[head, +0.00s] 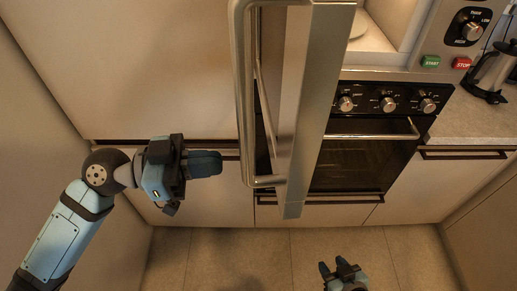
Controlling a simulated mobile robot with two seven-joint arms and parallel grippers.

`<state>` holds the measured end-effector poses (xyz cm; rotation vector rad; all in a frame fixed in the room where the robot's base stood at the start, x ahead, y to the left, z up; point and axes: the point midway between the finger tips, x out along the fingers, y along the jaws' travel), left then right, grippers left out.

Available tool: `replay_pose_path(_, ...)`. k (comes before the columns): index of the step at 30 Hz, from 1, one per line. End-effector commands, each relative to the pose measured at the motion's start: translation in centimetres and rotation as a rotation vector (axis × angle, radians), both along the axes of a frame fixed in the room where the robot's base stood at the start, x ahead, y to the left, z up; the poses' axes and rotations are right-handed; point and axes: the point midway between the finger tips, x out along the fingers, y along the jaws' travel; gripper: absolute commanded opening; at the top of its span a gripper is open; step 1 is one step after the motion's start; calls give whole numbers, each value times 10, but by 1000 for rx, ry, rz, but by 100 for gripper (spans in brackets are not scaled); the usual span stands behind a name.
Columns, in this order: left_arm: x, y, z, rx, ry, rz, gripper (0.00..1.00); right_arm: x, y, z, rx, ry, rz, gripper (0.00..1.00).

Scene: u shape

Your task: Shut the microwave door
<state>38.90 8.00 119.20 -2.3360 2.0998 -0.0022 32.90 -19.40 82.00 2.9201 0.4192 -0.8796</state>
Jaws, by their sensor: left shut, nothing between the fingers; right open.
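The microwave door (306,110) stands wide open, swung out toward me and seen nearly edge-on in the middle of the head view. Its long metal handle (243,95) is on the door's left side. The microwave (436,62) is behind it at the upper right, its lit cavity partly hidden by the door. My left gripper (216,163) is shut and empty, just left of the handle's lower part with a small gap in the picture. My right gripper (334,266) is open and empty, low at the bottom edge, below the door.
An oven (362,160) with knobs and a bar handle (375,136) sits below the microwave. A coffee pot (492,72) stands on the right counter (470,118). Cabinet fronts (150,65) lie behind my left arm. The floor (220,255) in front is clear.

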Motion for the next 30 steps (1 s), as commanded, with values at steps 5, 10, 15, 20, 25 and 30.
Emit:
replay_pose_path(5, 4, -39, 5, -3, 3, -1, 0, 1, 0, 25, 2, -7, 0, 42)
replay_pose_path(10, 7, -65, 4, -3, 4, 0, 0, 1, 0, 36, 2, -7, 0, 42)
replay_pose_path(15, 9, -78, 1, -1, 3, 1, 0, 0, 0, 39, 1, -3, 1, 42)
replay_pose_path(20, 9, -81, 0, 1, 2, 1, 0, -1, 0, 36, 0, 2, 1, 42)
replay_pose_path(25, 9, -80, -1, 1, 2, 1, 0, -2, 0, 34, -1, 6, 1, 42)
replay_pose_path(30, 10, -82, 0, 1, 2, 7, 0, -2, 0, 35, 0, 6, 0, 42)
